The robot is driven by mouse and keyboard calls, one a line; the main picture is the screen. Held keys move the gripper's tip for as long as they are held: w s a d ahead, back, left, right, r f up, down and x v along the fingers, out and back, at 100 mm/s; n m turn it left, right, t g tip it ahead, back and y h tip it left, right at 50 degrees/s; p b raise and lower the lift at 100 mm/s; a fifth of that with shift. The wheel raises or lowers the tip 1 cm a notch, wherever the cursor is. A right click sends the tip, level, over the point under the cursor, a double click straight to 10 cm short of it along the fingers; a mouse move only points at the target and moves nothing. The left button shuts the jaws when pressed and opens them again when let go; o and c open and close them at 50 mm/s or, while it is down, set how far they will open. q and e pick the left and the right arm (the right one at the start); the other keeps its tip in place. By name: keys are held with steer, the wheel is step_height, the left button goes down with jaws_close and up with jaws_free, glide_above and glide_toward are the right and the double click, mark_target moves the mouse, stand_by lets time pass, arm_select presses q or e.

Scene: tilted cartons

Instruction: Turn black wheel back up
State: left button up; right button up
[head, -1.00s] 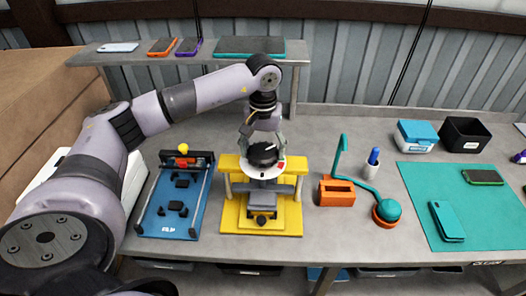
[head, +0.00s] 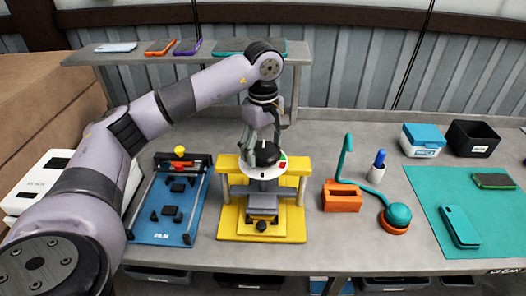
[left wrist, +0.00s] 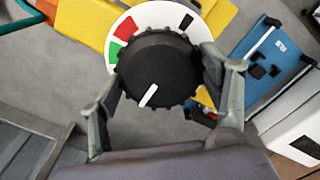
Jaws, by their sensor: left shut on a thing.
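The black wheel (head: 267,154) sits on a round white dial plate (head: 256,174) on top of a yellow press-like fixture (head: 228,218). In the left wrist view the wheel (left wrist: 159,70) has a ribbed edge and a white pointer line, which points to the lower left of that picture. The dial plate (left wrist: 152,18) carries a red, a green and a black mark. My left gripper (head: 262,146) comes down from above. Its fingers (left wrist: 165,85) are shut on the wheel from two sides. My right gripper is not in view.
A blue board with black clamps (head: 158,232) stands left of the fixture. An orange block (head: 342,200), a teal cord with a round end (head: 398,213) and a blue marker (head: 380,158) stand to the right. A teal mat (head: 428,200) with phones lies farther right. A shelf (head: 130,57) runs behind.

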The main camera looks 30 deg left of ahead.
arm_select(q)
steer(key=n+b, duration=0.1)
steer(key=n, duration=0.3)
steer(key=shift+n, duration=0.4)
steer(key=n+b, duration=0.1)
steer(key=n, duration=0.2)
steer(key=shift+n, duration=0.3)
steer(key=n, duration=0.4)
steer(key=shift+r+n+b, duration=0.1)
steer(key=shift+n+b, duration=0.2)
steer(key=shift+b, duration=0.05)
steer(key=n, duration=0.4)
steer(key=shift+n, duration=0.3)
steer(key=n, duration=0.3)
steer(key=shift+r, duration=0.1)
steer(key=n, duration=0.9)
steer(key=shift+n, duration=0.3)
steer(key=shift+w+n, duration=0.1)
steer(key=shift+n, duration=2.1)
